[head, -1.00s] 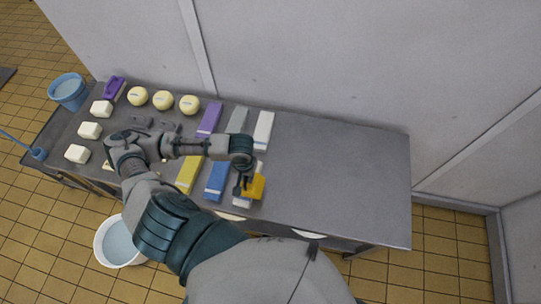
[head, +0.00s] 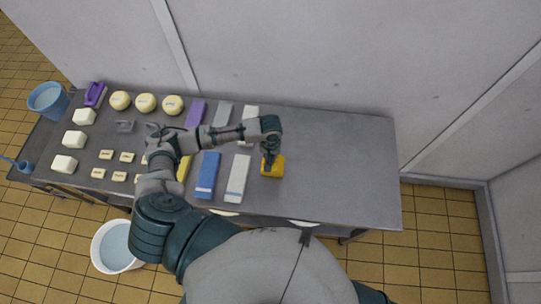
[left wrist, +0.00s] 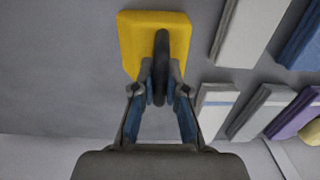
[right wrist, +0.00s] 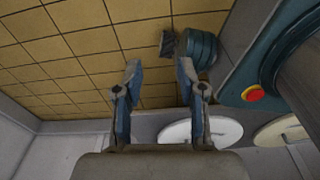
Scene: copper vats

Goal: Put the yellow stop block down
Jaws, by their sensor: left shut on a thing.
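The yellow stop block (head: 273,168) is at the tip of my left arm, over the bare table just right of the white and blue bars in the head view. In the left wrist view the yellow block (left wrist: 135,45) has a dark upright handle (left wrist: 161,60). My left gripper (left wrist: 161,75) is shut on that handle. I cannot tell whether the block touches the table. My right gripper (right wrist: 158,75) shows in the right wrist view, open and empty, with tiled floor beyond it.
The steel table (head: 345,165) is bare on its right side. A white bar (head: 237,178) and a blue bar (head: 207,175) lie left of the block. Round yellow pieces (head: 146,103) and white blocks (head: 74,140) stand farther left. A wall runs behind the table.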

